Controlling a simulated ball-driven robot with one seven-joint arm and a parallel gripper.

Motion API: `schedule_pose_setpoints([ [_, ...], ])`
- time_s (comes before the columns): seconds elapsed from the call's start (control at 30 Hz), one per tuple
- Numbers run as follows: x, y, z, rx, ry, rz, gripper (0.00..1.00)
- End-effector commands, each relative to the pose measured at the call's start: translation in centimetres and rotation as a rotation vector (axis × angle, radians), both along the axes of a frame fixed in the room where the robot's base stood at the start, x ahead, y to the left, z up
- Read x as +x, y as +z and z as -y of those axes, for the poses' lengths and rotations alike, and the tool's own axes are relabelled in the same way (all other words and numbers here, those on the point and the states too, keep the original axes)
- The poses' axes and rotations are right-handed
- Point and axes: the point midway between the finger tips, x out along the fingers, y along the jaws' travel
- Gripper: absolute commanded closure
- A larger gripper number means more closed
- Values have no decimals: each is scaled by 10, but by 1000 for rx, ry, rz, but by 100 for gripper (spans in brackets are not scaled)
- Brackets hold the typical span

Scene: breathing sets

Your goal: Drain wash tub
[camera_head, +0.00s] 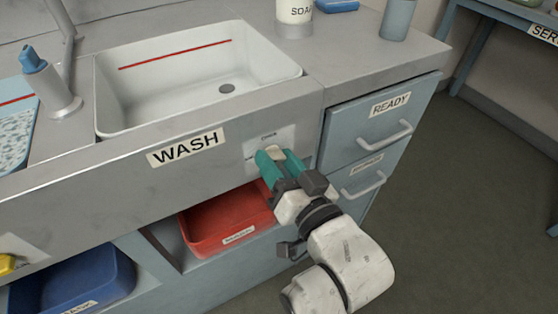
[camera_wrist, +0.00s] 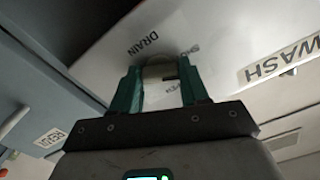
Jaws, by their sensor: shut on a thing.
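The white wash tub (camera_head: 160,100) is set in the grey counter. A red line runs along its back wall, its drain hole shows on the bare floor, and I see no water in it. A WASH label (camera_head: 186,147) is on the counter front below it. To the right of that label is a plate marked DRAIN (camera_head: 285,137) with a pale handle (camera_head: 273,152). My gripper (camera_head: 270,158), with teal fingers, is shut on this handle. In the wrist view the fingers (camera_wrist: 160,78) stand on both sides of the handle (camera_wrist: 158,72), partly covering the plate's small lettering.
A READY drawer (camera_head: 360,120) with a bar handle is just right of my gripper, another drawer below it. A red bin (camera_head: 228,222) and a blue bin (camera_head: 75,282) sit under the counter. A soap container (camera_head: 294,12) stands behind the tub. Floor is clear at right.

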Motion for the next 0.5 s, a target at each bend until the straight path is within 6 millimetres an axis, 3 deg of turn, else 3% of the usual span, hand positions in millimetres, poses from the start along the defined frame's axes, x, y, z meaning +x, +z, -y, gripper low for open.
schedule_pose_setpoints([
  [0.13,0,0,0,0,-1,0,86],
  [0.33,0,2,1,-48,-1,30,86],
  [0.5,0,3,0,-185,-1,122,86],
])
